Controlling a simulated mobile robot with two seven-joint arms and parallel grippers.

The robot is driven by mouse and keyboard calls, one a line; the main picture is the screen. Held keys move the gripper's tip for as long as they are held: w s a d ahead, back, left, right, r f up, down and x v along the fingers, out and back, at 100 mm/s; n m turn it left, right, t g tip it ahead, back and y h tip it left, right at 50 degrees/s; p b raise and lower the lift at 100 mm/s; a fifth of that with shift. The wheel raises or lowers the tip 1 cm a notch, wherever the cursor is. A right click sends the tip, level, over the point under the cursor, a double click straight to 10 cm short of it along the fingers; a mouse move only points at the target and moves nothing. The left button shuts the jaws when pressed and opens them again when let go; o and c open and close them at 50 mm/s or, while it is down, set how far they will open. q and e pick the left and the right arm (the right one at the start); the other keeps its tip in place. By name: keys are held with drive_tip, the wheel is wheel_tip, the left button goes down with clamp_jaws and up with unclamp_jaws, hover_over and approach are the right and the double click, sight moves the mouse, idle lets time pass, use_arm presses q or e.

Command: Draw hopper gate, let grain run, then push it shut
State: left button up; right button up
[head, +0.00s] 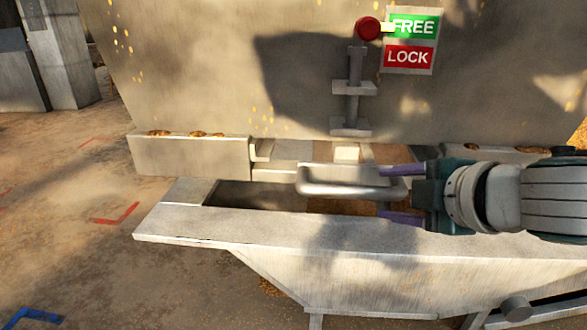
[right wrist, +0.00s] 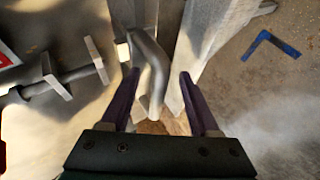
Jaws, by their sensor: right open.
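The grey hopper (head: 210,70) fills the back of the head view. Its gate has a rounded grey bar handle (head: 345,189), which also shows in the right wrist view (right wrist: 154,70). A vertical bolt on the hopper front has a red knob (head: 368,28), level with the green FREE label (head: 413,24) and above the red LOCK label (head: 409,57). My right gripper (head: 382,192) is open, its purple fingers on either side of the handle's right end. In the wrist view the handle lies between the fingers, nearer the left one. My left gripper is out of view.
A pale trough (head: 270,228) lies below the handle, with a brown surface partly visible inside; whether it is grain is unclear. Floor marks in red (head: 117,215) and blue (head: 36,317) lie to the left. The floor there is open.

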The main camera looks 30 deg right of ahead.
clamp_jaws()
idle(0.6)
idle(0.8)
drive_tip(key=shift+s+a, duration=0.1)
